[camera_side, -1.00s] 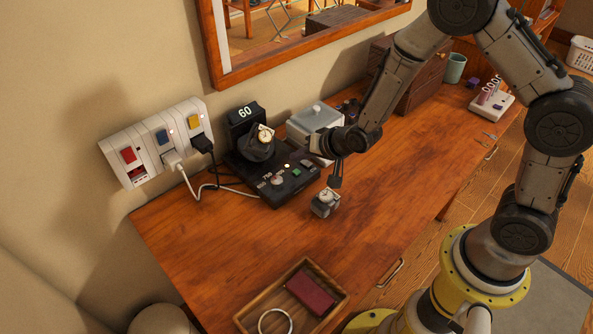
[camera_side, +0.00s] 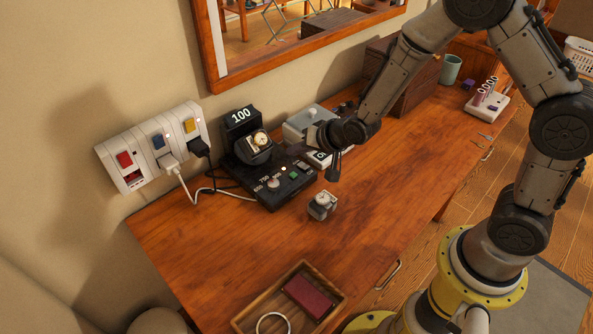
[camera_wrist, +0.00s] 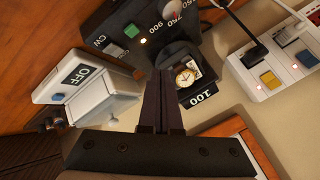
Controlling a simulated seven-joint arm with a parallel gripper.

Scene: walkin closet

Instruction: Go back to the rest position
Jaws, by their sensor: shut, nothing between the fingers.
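My gripper (camera_side: 333,172) hangs above the wooden desk, just right of the black winder's control panel. In the wrist view the dark fingers (camera_wrist: 162,100) are together with nothing between them. The black watch winder (camera_side: 272,188) stands by the wall, with a gold-rimmed watch (camera_side: 260,138) in its round holder and a display (camera_side: 240,116) reading 100. That watch also shows in the wrist view (camera_wrist: 186,76), beyond the fingertips. A second small watch on a grey block (camera_side: 322,204) stands on the desk below my gripper, apart from it.
A white outlet strip (camera_side: 128,160) with cords is on the wall at left. A grey box (camera_side: 308,122), labelled OFF in the wrist view (camera_wrist: 85,88), stands behind my gripper. A wooden tray (camera_side: 262,300) is at the front.

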